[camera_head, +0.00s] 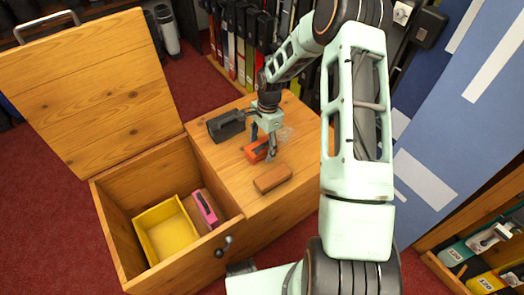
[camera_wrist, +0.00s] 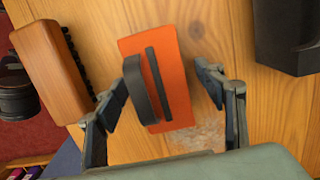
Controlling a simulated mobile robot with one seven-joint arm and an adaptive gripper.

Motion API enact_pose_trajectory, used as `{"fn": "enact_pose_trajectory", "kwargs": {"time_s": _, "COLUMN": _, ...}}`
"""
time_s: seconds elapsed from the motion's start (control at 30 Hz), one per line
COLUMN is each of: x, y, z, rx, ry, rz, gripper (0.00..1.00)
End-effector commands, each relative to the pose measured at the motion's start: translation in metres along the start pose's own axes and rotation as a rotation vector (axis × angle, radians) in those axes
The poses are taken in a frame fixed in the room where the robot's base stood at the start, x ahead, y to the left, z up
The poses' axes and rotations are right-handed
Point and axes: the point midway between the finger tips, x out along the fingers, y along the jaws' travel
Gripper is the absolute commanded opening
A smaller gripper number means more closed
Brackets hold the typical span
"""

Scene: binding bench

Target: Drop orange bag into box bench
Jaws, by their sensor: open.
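The orange bag (camera_head: 258,150) lies on the closed wooden top of the box bench (camera_head: 222,157). In the wrist view the orange bag (camera_wrist: 160,80) shows a black strap and handle on its upper face. My gripper (camera_head: 262,143) is over it, pointing down. In the wrist view my gripper (camera_wrist: 168,92) is open, with one finger on each side of the bag; I cannot tell whether either finger touches it. The bench's left compartment (camera_head: 118,222) is open, with its lid (camera_head: 90,90) raised. Part of the orange bag is hidden by my gripper in the head view.
A yellow bin (camera_head: 165,230) and a pink item (camera_head: 205,207) are inside the open compartment. A brown block (camera_head: 272,178) and a black case (camera_head: 226,125) lie on the bench top near the bag. Shelved binders (camera_head: 240,45) stand behind.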

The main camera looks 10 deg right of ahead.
Motion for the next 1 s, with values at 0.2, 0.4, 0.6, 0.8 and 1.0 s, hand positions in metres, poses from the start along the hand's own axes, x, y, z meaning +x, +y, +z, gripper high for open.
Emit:
{"fn": "enact_pose_trajectory", "kwargs": {"time_s": 0.2, "x": -0.0007, "y": -0.0004, "z": -0.0003, "rx": 0.0, "ry": 0.001, "rz": -0.001, "gripper": 0.6}}
{"fn": "enact_pose_trajectory", "kwargs": {"time_s": 0.4, "x": -0.0008, "y": -0.0003, "z": -0.0003, "rx": 0.0, "ry": 0.001, "rz": -0.001, "gripper": 0.38}}
{"fn": "enact_pose_trajectory", "kwargs": {"time_s": 0.6, "x": -0.0009, "y": -0.0003, "z": -0.0003, "rx": 0.0, "ry": 0.001, "rz": -0.001, "gripper": 0.16}}
{"fn": "enact_pose_trajectory", "kwargs": {"time_s": 0.8, "x": -0.0012, "y": -0.0005, "z": -0.0003, "rx": 0.0, "ry": 0.001, "rz": -0.001, "gripper": 0.11}}
{"fn": "enact_pose_trajectory", "kwargs": {"time_s": 1.0, "x": -0.0088, "y": -0.0009, "z": 0.0003, "rx": 0.001, "ry": 0.002, "rz": -0.002, "gripper": 0.11}}
